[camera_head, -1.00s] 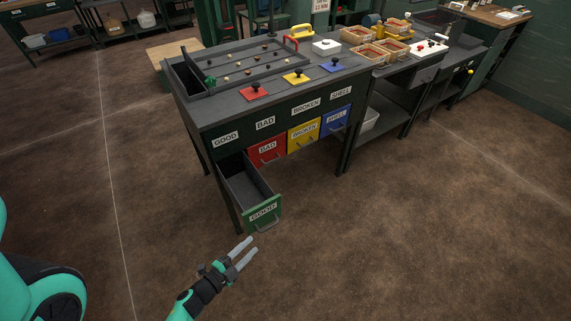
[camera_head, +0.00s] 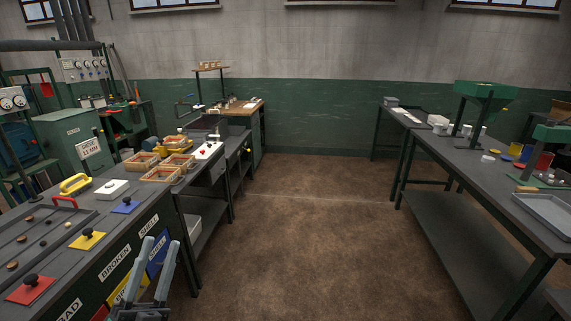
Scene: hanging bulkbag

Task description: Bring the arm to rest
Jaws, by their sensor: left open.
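My left gripper (camera_head: 156,262) is at the bottom left of the head view, in front of the sorting bench. Its two grey fingers point up and stand apart, with nothing between them. It covers part of the yellow and blue drawer fronts. The rest of the left arm is out of the frame. My right gripper is not in view.
The sorting bench (camera_head: 60,262) with red (camera_head: 30,289), yellow (camera_head: 88,239) and blue (camera_head: 126,205) knobbed plates is at the left. Wooden trays (camera_head: 161,174) stand beyond it. A long workbench (camera_head: 460,165) runs along the right. The floor (camera_head: 300,250) between is clear.

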